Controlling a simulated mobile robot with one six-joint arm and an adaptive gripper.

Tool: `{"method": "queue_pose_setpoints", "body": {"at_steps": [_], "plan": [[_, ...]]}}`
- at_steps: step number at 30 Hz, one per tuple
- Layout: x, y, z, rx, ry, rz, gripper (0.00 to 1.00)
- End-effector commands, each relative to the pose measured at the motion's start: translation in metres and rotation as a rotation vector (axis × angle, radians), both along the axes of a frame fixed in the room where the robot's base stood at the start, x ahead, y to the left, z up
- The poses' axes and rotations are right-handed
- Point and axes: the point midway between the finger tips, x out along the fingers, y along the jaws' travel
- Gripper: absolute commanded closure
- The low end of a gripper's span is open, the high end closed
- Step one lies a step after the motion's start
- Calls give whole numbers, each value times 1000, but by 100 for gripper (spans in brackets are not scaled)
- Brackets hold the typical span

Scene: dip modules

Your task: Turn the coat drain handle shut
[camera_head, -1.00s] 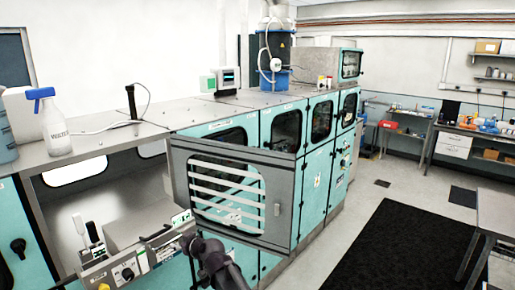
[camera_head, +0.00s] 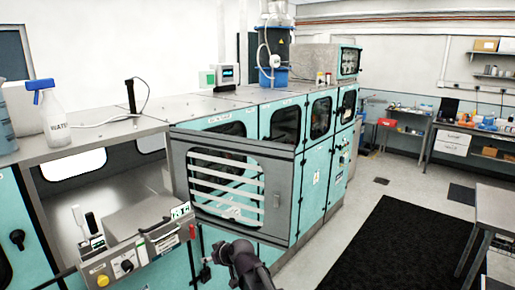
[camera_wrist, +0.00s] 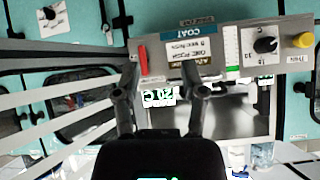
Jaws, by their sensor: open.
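A grey panel with a blue COAT label (camera_wrist: 190,31) fills the top of the wrist view. A red upright lever (camera_wrist: 143,62) is at the panel's left end; it also shows as a small red piece in the head view (camera_head: 192,231). I cannot read a drain label on it, nor tell whether it is open or shut. My gripper (camera_wrist: 160,80) is open, with its fingers spread below the panel and nothing between them. The left finger is close to the lever; contact cannot be told. In the head view my gripper (camera_head: 208,264) is below and right of the panel end.
A black knob (camera_wrist: 265,45) and a yellow button (camera_wrist: 303,40) are on the same panel. An open grey slatted door (camera_head: 230,190) stands close to the right of the panel in the head view. A spray bottle (camera_head: 53,120) stands on the machine top.

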Motion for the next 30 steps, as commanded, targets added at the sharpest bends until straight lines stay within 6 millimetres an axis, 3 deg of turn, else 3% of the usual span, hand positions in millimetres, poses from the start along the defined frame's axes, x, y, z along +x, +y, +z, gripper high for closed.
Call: {"method": "queue_pose_setpoints", "body": {"at_steps": [9, 18, 24, 30], "plan": [[-45, -137, -79, -178, 318, -194, 46], [-113, -263, -131, -347, 640, -481, 46], [-149, -312, -145, -415, 777, -630, 46], [-160, -326, -146, -438, 820, -679, 46]]}}
